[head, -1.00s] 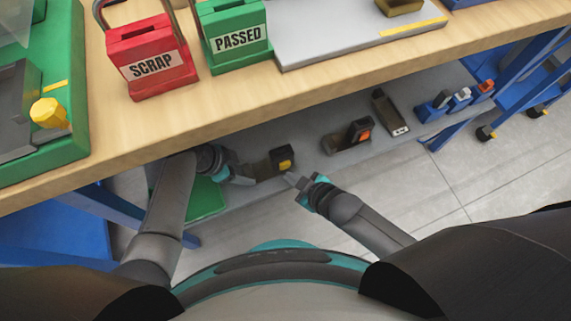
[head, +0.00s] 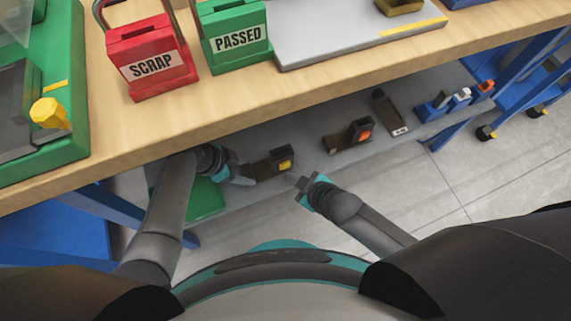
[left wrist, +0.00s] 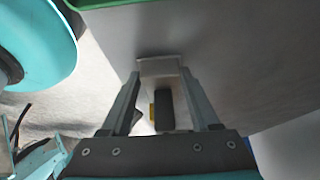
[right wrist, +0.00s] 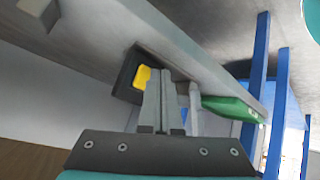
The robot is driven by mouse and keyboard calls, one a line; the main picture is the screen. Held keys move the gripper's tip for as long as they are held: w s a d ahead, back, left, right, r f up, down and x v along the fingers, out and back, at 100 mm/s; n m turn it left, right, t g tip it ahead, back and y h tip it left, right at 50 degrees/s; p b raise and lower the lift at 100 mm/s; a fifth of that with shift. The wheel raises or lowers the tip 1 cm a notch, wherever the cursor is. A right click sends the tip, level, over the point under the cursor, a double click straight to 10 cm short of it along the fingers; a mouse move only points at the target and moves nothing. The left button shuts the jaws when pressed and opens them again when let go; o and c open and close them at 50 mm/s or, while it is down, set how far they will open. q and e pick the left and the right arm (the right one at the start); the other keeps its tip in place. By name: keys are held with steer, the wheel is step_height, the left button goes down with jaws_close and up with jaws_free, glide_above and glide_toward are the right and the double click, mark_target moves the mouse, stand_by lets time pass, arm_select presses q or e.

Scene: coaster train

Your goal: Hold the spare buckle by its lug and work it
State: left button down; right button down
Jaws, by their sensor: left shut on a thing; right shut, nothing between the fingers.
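The buckle with a yellow button (head: 284,164) is a dark block at the right end of a brown lug, over the grey lower shelf. My left gripper (head: 248,177) is shut on the lug, left of the block. In the left wrist view the lug (left wrist: 159,66) lies between the fingertips. My right gripper (head: 297,178) is shut and empty, with its tips close to the buckle's right side. In the right wrist view the yellow button (right wrist: 142,76) shows just left of the fingertips (right wrist: 162,78). I cannot tell whether they touch the buckle.
Another buckle with an orange-red button (head: 361,131) and a dark labelled piece (head: 388,112) lie farther right on the shelf (head: 320,167). A green tray (head: 204,200) is by my left arm. The wooden bench top (head: 230,105) overhangs the shelf.

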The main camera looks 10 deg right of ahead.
arm_select(q)
steer(key=shift+s+a+f, duration=0.1)
steer(key=shift+s+f, duration=0.05)
steer(key=shift+s, duration=0.05)
arm_select(e)
steer(key=shift+w+a, duration=0.15)
steer(key=shift+w, duration=0.2)
steer(key=shift+w+a, duration=0.15)
steer(key=shift+w, duration=0.35)
stand_by(0.4)
steer(key=shift+s, duration=0.1)
steer(key=shift+s+d, duration=0.25)
steer(key=shift+s, duration=0.55)
steer(key=s, duration=0.2)
steer(key=s+d, duration=0.1)
steer(key=s, duration=0.1)
steer(key=shift+s+d, duration=0.2)
steer(key=shift+s, duration=0.2)
